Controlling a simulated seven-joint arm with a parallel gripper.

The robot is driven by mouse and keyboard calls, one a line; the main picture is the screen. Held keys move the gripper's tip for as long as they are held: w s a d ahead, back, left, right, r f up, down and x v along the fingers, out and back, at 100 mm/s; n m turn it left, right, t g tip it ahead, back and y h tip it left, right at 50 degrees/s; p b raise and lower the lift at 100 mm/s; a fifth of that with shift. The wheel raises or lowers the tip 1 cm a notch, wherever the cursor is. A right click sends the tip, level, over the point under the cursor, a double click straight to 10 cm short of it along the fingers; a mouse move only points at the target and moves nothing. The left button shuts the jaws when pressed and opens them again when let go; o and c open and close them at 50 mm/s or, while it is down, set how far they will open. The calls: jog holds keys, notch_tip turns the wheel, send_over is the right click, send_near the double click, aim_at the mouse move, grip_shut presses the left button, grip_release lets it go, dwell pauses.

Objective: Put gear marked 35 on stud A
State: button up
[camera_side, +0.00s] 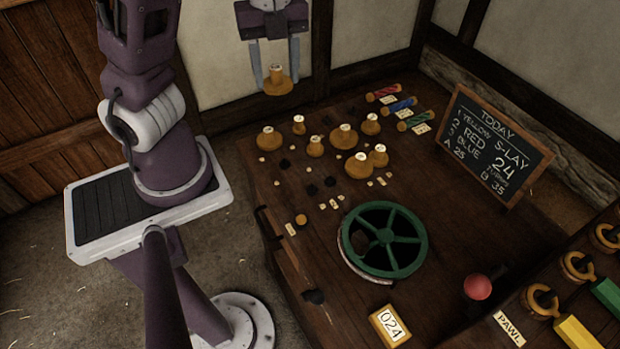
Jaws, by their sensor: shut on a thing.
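My gripper (277,76) is high over the back left of the bench, shut on a brass-coloured gear (278,87) with a pale marked top. The number on it is too small to read. Several similar gears stand on the bench below, among them a wide one (269,140), another wide one (343,137) and a front one (359,167). Their marks cannot be read either, so I cannot tell which is 35. Stud A cannot be made out; small dark spots and pale tags (334,204) lie in front of the gears.
A green spoked wheel (420,250) takes up the bench's middle. A chalkboard (496,148) at the back right reads "A 25" and "B 35". Coloured spools (398,105) lie behind the gears. A red knob (477,287) and a 024 counter (390,325) are in front.

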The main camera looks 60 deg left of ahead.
jog(key=d+f+n, duration=0.3)
jog(key=f+n, duration=0.1)
jog(key=n, duration=0.2)
jog(key=w+d+f+n, duration=0.1)
jog(key=d+f+n, duration=0.2)
jog(key=f+n, duration=0.2)
jog(key=w+d+f+n, duration=0.1)
jog(key=d+f+n, duration=0.3)
jog(key=f+n, duration=0.1)
jog(key=shift+f+n, duration=0.2)
jog(key=shift+n, duration=0.7)
jog(key=shift+f, duration=3.15)
jog(key=shift+f, duration=0.5)
jog(key=o, duration=1.2)
jog(key=shift+o, duration=0.2)
